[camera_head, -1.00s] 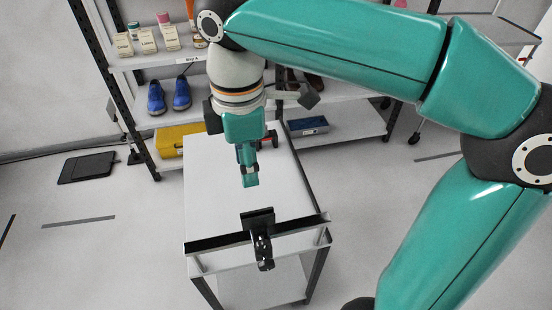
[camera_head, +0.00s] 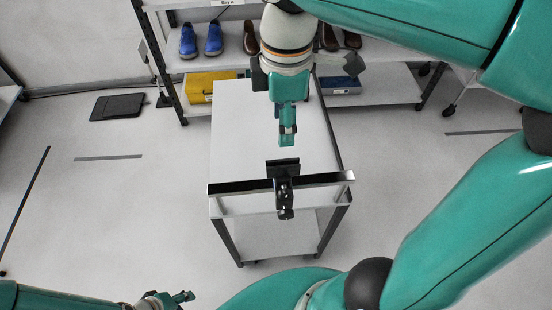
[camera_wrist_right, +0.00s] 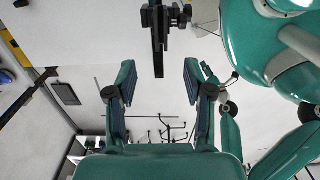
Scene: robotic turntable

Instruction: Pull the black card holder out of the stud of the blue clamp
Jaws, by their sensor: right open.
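A black block with a flat plate (camera_head: 283,168), seemingly the card holder, stands at the table's near edge. Below it hangs a dark clamp-like part (camera_head: 285,200); no blue shows on it, and the joint between them is too small to make out. In the right wrist view a dark upright piece (camera_wrist_right: 159,45) with black parts (camera_wrist_right: 181,16) beside it shows at the top, beyond the fingertips. My right gripper (camera_head: 287,140) points down over the table just behind the block, apart from it. Its fingers (camera_wrist_right: 160,76) are open and empty. My left gripper (camera_head: 180,298) is at the bottom left, small.
A shelf with blue shoes (camera_head: 213,38), a yellow box (camera_head: 203,84) and a blue case (camera_head: 345,84) stands behind.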

